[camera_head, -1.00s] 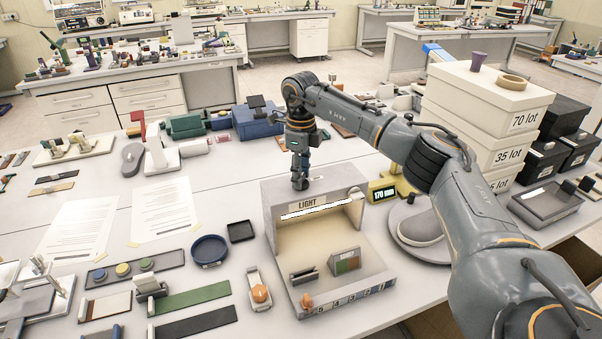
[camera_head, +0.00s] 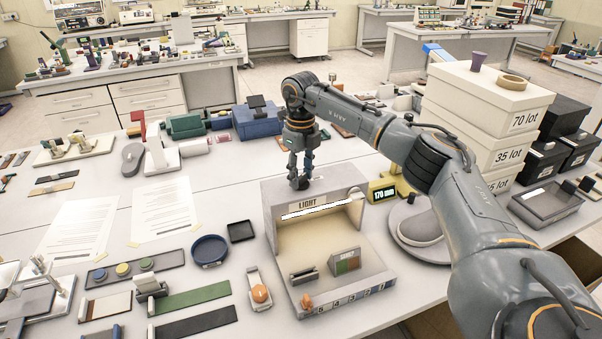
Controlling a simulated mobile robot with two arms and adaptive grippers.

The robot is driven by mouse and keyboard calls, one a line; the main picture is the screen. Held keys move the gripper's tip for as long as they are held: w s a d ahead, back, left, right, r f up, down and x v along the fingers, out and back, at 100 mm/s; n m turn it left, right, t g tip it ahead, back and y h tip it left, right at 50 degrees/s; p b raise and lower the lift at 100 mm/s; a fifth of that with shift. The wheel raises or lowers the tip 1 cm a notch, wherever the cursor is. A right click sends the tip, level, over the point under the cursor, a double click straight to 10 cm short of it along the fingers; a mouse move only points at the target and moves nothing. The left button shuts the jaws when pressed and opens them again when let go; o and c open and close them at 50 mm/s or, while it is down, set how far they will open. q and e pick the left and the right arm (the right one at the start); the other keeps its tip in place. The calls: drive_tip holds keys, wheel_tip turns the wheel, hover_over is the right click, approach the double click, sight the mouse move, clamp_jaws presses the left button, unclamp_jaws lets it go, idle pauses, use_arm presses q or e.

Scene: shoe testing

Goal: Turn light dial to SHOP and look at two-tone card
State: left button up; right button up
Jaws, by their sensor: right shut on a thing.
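The light box (camera_head: 362,285), labelled LIGHT, stands open-fronted on the bench with a bright strip under its top. A small two-tone card (camera_head: 347,262), brownish red and green, stands inside at the right, beside a small dark block (camera_head: 304,277). My right gripper (camera_head: 299,180) points down at the top of the box, its fingers shut around a small dark knob (camera_head: 299,184), which looks like the light dial. The fingers hide most of the knob, and I cannot read its setting. My left gripper is not in view.
A small display (camera_head: 382,192) and a round grey stand (camera_head: 418,228) are right of the box. Stacked lot boxes (camera_head: 483,118) rise behind my right arm. A blue dish (camera_head: 209,250) and an orange-knobbed device (camera_head: 260,291) lie to the left.

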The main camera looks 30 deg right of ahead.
sight(301, 176)
drive_tip(key=o, duration=1.2)
drive_tip(key=shift+c, duration=0.2)
drive_tip(key=shift+r, duration=0.1)
wheel_tip(301, 176, up, 12)
